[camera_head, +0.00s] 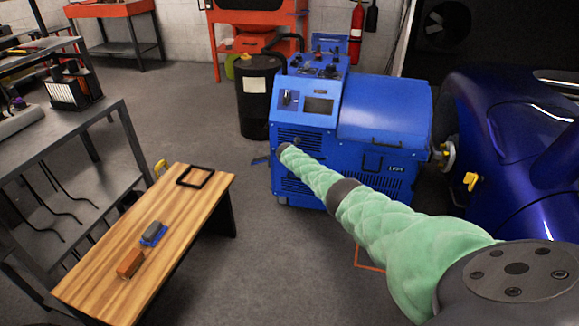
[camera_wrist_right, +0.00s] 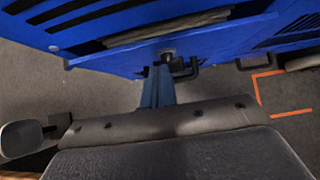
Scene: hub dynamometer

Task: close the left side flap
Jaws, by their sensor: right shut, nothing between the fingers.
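The blue dynamometer machine (camera_head: 308,120) stands in the middle of the head view. My left gripper is out of view.
A wooden-topped table (camera_head: 190,212) stands at the left, with a black frame (camera_head: 196,177) and small blocks on it. A black drum (camera_head: 259,95) stands behind the machine's left side. A blue car (camera_head: 500,150) is at the right. Floor between table and machine is clear.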

